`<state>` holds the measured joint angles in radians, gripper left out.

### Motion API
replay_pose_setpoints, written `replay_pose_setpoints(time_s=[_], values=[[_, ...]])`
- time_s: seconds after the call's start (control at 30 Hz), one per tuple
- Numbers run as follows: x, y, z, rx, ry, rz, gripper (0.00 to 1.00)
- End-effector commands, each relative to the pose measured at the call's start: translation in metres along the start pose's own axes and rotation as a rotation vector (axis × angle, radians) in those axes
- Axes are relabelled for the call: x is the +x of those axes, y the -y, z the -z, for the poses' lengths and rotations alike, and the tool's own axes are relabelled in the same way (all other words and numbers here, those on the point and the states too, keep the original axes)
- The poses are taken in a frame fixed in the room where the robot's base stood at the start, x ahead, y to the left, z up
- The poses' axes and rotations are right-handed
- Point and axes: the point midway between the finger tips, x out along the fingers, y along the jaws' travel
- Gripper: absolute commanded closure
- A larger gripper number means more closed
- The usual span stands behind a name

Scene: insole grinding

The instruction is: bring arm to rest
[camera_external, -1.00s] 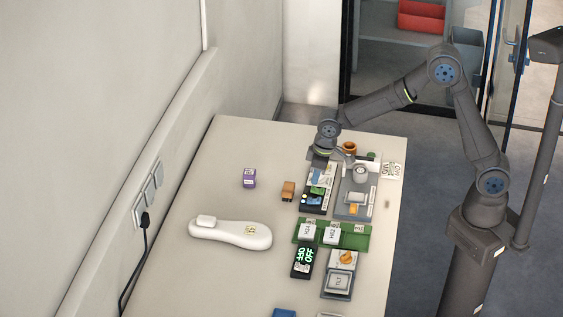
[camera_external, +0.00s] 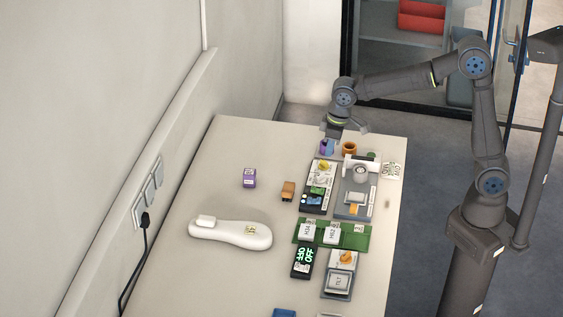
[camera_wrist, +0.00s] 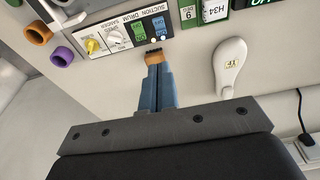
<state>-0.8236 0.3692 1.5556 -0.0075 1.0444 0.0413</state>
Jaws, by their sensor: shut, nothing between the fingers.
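My gripper (camera_wrist: 158,92) shows in the wrist view with its two blue fingers pressed together, shut and empty. In the external view my gripper (camera_external: 328,146) is raised over the far end of the table, near the purple and orange rings. In the wrist view the fingertips overlap in the picture with a small orange-brown block (camera_wrist: 151,58); they are apart from it in height as far as I can tell. That block also shows in the external view (camera_external: 287,190), nearer the camera than my gripper.
The table (camera_external: 225,180) carries a control panel (camera_external: 317,189), a grey machine plate (camera_external: 353,205), a green board (camera_external: 358,237), a black display (camera_external: 302,262), a white insole-shaped piece (camera_external: 230,234) and a purple box (camera_external: 249,178). The left part of the table is mostly clear.

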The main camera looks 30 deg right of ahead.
Motion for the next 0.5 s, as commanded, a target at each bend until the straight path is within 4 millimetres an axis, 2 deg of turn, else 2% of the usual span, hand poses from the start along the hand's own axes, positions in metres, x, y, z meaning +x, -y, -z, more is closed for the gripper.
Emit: replay_pose_setpoints(time_s=[0.3, 0.4, 0.5], values=[[0.065, 0.0, -0.001, 0.0, 0.002, 0.0, 1.0], [0.04, 0.0, 0.001, 0.0, -0.007, 0.0, 1.0], [0.026, 0.0, 0.001, 0.0, -0.006, 0.0, 1.0]])
